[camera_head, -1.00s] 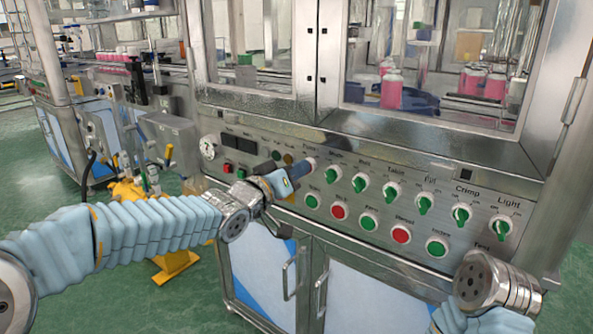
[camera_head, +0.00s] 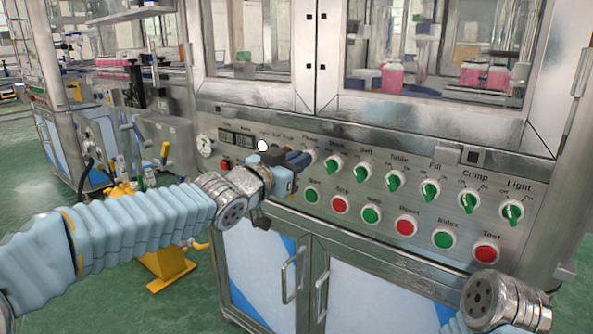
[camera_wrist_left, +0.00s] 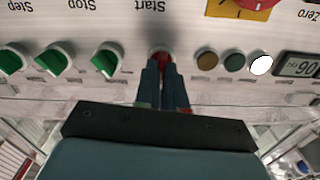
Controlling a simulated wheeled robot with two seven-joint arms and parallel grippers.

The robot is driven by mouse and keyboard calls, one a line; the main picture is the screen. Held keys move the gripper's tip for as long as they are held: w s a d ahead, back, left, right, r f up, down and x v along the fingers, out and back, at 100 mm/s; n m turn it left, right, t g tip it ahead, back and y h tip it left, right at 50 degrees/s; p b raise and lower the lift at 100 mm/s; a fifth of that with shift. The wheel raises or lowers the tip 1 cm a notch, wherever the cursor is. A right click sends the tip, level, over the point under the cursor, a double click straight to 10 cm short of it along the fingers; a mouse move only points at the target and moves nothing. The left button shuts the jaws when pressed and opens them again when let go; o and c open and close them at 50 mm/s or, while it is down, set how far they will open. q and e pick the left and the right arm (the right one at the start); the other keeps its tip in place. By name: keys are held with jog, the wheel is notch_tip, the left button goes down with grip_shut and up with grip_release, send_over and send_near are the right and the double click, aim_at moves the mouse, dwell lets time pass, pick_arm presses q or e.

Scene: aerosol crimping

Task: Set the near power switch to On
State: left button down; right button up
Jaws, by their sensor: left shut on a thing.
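The near power switch is a small red knob (camera_wrist_left: 160,57) on a pale round base, under the control panel's top row of labels. In the left wrist view it sits between the fingertips of my left gripper (camera_wrist_left: 163,72), which is shut on it. In the head view my left gripper (camera_head: 300,160) reaches the panel from the left and hides most of the switch; its pointer angle cannot be read. A white lamp (camera_head: 263,146) glows beside it, and the display (camera_head: 236,139) shows digits. My right gripper is out of view.
The steel panel (camera_head: 385,160) carries several green selector knobs (camera_head: 391,180) to the right of the gripper and a lower row of green and red buttons (camera_head: 407,224). A yellow-backed red button (camera_wrist_left: 240,8) shows in the wrist view. My right wrist is at bottom right.

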pick_arm(q)
jog(key=shift+f+m+b, duration=0.1)
jog(key=shift+m+b, duration=0.75)
jog(key=shift+m, duration=1.35)
jog(key=shift+d, duration=0.1)
jog(key=c, duration=1.2)
grip_release()
jog(key=shift+s, duration=0.15)
jog(key=p+v, duration=0.2)
jog(key=v, duration=1.1)
jog(key=shift+s+a+p, duration=0.25)
jog(key=shift+p, duration=0.15)
